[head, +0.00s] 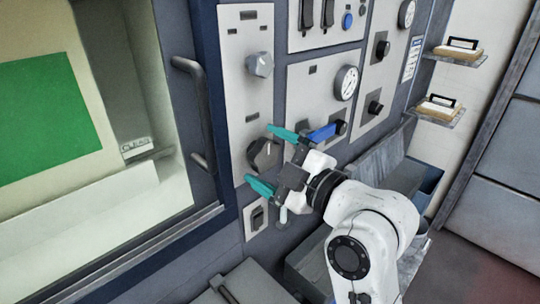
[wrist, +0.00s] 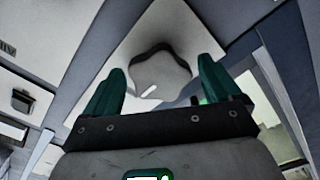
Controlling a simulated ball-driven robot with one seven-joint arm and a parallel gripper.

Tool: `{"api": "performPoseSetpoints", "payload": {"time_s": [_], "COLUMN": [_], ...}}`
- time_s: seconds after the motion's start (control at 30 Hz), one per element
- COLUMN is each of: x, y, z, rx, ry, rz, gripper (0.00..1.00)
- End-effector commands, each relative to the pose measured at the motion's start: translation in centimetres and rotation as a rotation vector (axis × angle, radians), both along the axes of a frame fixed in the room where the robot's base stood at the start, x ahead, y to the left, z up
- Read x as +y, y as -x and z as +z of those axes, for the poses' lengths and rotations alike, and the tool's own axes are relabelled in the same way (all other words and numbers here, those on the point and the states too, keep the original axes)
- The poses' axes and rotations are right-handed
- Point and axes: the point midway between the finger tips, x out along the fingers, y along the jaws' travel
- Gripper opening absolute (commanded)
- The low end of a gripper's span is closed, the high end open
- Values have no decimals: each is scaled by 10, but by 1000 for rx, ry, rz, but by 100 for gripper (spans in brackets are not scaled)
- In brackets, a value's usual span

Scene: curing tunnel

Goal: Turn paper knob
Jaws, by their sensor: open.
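A dark lobed knob (head: 263,155) is on the light panel left of my arm. A lighter grey knob (head: 260,64) is higher on the same panel. I cannot read any label that tells which one is the paper knob. My gripper (head: 272,159) is open, with its teal fingers pointing at the dark knob, one above and one below it. In the wrist view a lobed knob (wrist: 162,76) with a small white mark shows between the two spread fingers of my gripper (wrist: 161,70). I cannot tell whether the fingers touch it.
A door handle (head: 196,112) stands out left of the panel, beside a window with a green sheet (head: 45,115) behind it. A blue lever (head: 325,132) is close right of my gripper. A gauge (head: 346,82) and small switches are further right. A grey bin (head: 308,268) is below.

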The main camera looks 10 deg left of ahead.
Motion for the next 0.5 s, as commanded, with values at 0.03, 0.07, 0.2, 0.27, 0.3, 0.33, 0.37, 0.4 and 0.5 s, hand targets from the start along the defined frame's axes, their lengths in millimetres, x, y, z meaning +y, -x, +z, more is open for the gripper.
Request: {"api": "performPoseSetpoints", "payload": {"time_s": [0.03,0.07,0.2,0.27,0.3,0.33,0.37,0.4,0.5], "x": [0,0,0,0,0,0,0,0,0], "y": [0,0,0,0,0,0,0,0,0], "z": [0,0,0,0,0,0,0,0,0], "rx": [0,0,0,0,0,0,0,0,0], "ry": [0,0,0,0,0,0,0,0,0], "rz": [0,0,0,0,0,0,0,0,0], "gripper": [91,91,83,77,74,71,68,64,54]}}
